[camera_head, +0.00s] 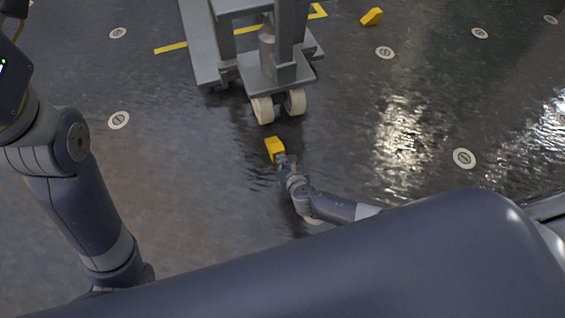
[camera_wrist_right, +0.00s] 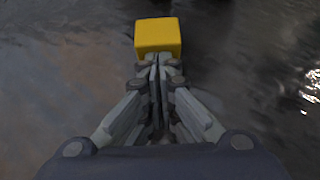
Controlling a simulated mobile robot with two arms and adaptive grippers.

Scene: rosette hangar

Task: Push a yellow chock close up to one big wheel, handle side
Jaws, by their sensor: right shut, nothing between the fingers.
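A yellow chock (camera_head: 275,149) lies on the dark floor a short way in front of a pair of big cream wheels (camera_head: 263,109) under a grey wheeled frame (camera_head: 268,72). A gap of floor shows between chock and wheels. My right gripper (camera_head: 282,160) is shut and empty, its tips at the chock's near side. In the right wrist view the chock (camera_wrist_right: 158,37) is straight ahead of the shut fingertips (camera_wrist_right: 155,62); I cannot tell whether they touch. My left arm comes in at the left, and its gripper is not in view.
A second yellow chock (camera_head: 371,17) lies farther back on the right. Yellow floor tape (camera_head: 171,48) runs behind and beside the frame. Round floor discs (camera_head: 464,158) are scattered about. The floor to both sides of the near chock is clear.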

